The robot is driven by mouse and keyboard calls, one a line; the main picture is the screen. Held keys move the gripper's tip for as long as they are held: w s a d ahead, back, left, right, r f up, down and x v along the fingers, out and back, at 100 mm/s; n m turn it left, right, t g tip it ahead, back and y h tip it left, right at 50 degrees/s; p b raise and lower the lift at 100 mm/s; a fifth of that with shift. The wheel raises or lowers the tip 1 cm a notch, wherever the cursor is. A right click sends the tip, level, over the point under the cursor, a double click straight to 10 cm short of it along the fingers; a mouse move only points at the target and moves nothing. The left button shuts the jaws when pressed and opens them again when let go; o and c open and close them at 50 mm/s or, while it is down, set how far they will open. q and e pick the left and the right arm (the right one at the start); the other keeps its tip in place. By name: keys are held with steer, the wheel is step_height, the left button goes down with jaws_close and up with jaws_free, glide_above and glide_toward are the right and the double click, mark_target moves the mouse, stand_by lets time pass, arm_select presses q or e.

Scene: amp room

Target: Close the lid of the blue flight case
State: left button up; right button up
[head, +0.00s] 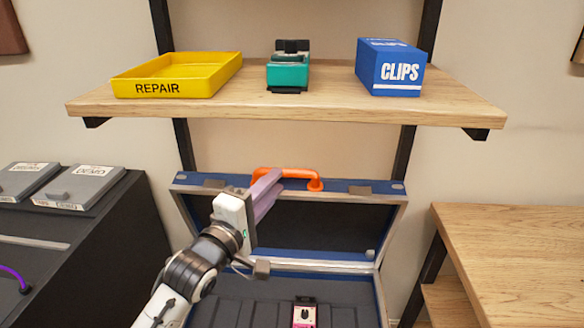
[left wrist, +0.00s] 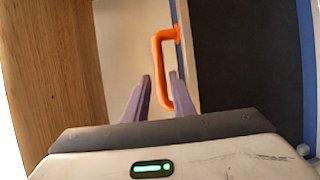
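The blue flight case (head: 380,298) stands open below the shelf, with a black lining. Its lid (head: 345,187) is raised at the back, with an orange handle (head: 310,178) on its top edge. My left gripper (head: 272,180) is at the left part of the handle. In the left wrist view its two purple fingers (left wrist: 161,76) are apart, with the orange handle (left wrist: 157,62) showing between them; I cannot tell whether they touch it. A small pink pedal (head: 304,315) lies inside the case. My right gripper is not in view.
A wooden shelf (head: 330,109) hangs above the lid, holding a yellow REPAIR tray (head: 180,76), a green device (head: 288,74) and a blue CLIPS box (head: 375,72). A black case with grey boxes (head: 82,187) stands left. A wooden table (head: 520,245) stands right.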

arm_select(q)
steer(key=x, duration=0.9)
steer(key=shift+w+f, duration=0.1)
jaws_close()
